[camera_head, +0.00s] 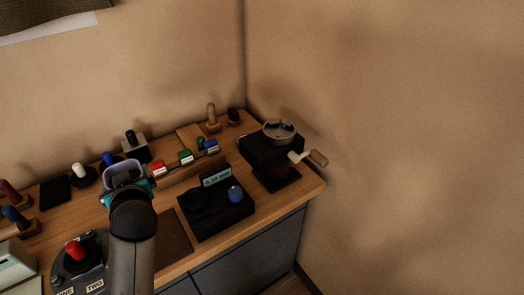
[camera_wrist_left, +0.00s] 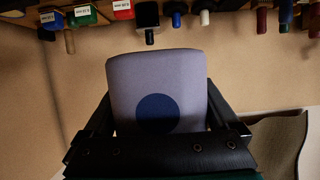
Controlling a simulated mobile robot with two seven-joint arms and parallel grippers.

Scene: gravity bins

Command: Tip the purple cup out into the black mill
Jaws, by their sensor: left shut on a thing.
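The purple cup (camera_head: 124,166) is held up over the left part of the bench, and its open rim shows in the head view. In the left wrist view the cup (camera_wrist_left: 158,78) has a dark blue round spot on its side. My left gripper (camera_head: 128,188) is shut on the cup, with one finger on each side. Its contents cannot be seen. The black mill (camera_head: 262,150) stands at the bench's right end, with a round metal hopper (camera_head: 278,129) on top and a crank handle at its right. The cup is well to the left of the mill. My right gripper is not in view.
A black device with a display (camera_head: 216,178) and a blue knob sits between the cup and mill. Behind it is a rack (camera_head: 190,171) with red, green and blue labelled pieces. A box with a red knob (camera_head: 75,249) is at the front left. Walls close off the back and right.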

